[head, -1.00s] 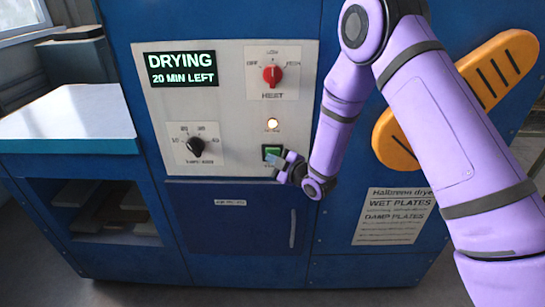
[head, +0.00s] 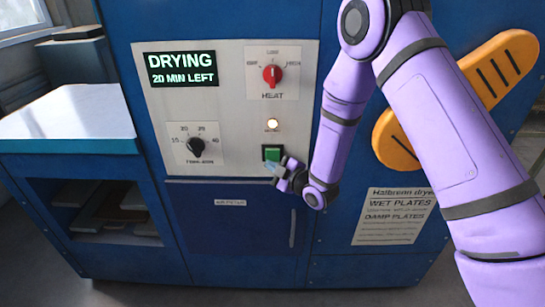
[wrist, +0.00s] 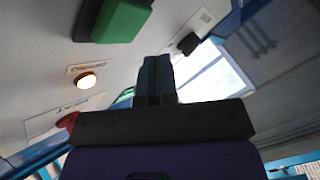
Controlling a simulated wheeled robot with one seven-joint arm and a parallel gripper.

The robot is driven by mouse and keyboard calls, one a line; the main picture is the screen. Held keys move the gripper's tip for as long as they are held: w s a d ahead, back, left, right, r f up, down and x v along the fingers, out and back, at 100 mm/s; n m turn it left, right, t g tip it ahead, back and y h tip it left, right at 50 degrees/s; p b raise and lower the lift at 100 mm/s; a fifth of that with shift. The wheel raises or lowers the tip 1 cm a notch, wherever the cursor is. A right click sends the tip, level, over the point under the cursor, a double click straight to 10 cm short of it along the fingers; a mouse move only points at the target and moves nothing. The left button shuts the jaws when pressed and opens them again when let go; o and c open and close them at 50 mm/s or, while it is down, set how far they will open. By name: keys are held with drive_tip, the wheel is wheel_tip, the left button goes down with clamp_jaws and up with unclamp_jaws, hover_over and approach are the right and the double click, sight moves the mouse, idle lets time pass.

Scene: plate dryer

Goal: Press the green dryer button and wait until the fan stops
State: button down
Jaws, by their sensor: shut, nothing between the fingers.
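The green button (head: 272,152) sits low on the dryer's pale control panel, in a dark square frame. In the wrist view the green button (wrist: 122,20) stands out from the panel at the top left. My gripper (head: 274,170) is just below the button, and its shut, empty fingers (wrist: 156,78) show a gap to the button in the wrist view. The display (head: 181,69) reads "DRYING 20 MIN LEFT". A round lamp (head: 273,125) above the button glows; it also glows in the wrist view (wrist: 86,80). The fan itself is not visible.
A red heat knob (head: 272,74) and a black timer knob (head: 196,147) are on the panel. A dark blue door (head: 235,245) is below. An orange slotted part (head: 505,65) and a paper notice (head: 393,216) are on the right. A pale-topped bench (head: 65,115) is at left.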

drive_tip(key=shift+s, duration=1.7)
drive_tip(key=shift+r, duration=0.1)
drive_tip(key=w+d+r+m+h, duration=0.1)
drive_tip(key=d+r+m+h, duration=0.1)
drive_tip(key=d+r+h, duration=0.3)
drive_tip(key=w+d+r+m, duration=0.2)
drive_tip(key=d+r, duration=0.1)
drive_tip(key=r, duration=0.4)
drive_tip(key=s+d+r+m+g+h, duration=0.2)
drive_tip(key=s+d+r+m+h, duration=0.4)
drive_tip(key=d+r, duration=0.5)
drive_tip(key=s+d+r+m+g, duration=0.1)
drive_tip(key=s+d+r+m, duration=0.1)
drive_tip(key=s, duration=0.7)
drive_tip(key=s+d+r+m+g, duration=0.2)
drive_tip(key=s+d+r+m, duration=0.1)
drive_tip(key=s, duration=0.7)
drive_tip(key=s+d+r+m+g+h, duration=0.1)
drive_tip(key=s+d, duration=0.4)
drive_tip(key=s, duration=0.5)
drive_tip(key=r+m+g, duration=0.1)
drive_tip(key=r+m, duration=0.1)
drive_tip(key=shift+m, duration=0.3)
idle(0.5)
